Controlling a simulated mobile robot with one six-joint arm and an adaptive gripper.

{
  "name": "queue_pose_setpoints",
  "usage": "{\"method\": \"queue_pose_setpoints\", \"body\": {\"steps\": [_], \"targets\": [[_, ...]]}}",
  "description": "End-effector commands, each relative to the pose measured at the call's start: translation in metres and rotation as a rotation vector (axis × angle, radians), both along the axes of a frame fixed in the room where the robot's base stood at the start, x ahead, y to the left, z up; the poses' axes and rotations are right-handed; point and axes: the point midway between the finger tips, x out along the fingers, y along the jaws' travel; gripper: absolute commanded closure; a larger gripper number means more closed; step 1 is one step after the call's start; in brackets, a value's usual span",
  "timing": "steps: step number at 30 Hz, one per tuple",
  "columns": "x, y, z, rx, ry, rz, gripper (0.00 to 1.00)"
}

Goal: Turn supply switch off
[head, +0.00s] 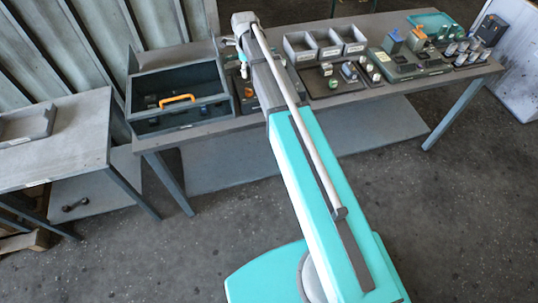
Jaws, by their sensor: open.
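I cannot pick out the supply switch for certain; the small parts on the bench are too small to read. A dark panel (249,97) with small fittings lies on the bench, partly hidden behind my arm. My arm reaches from the bottom of the head view up and over the bench. My gripper (243,69) is at its far end, small and partly covered by the arm, above the bench near that panel. It is open. I cannot tell whether it touches anything.
An open dark box (180,120) with an orange handle (177,99) stands left of my gripper. Grey bins (325,44) and boards with small parts (415,66) fill the bench (380,92) to the right. A side table (75,130) stands left. The floor in front is clear.

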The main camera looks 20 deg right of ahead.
Motion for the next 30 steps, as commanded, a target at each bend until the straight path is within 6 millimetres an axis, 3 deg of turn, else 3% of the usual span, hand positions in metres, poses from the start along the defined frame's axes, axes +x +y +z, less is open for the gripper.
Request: {"method": "queue_pose_setpoints", "body": {"steps": [30], "targets": [[-0.087, 0.000, -0.057, 0.000, 0.000, 0.679, 0.18]]}}
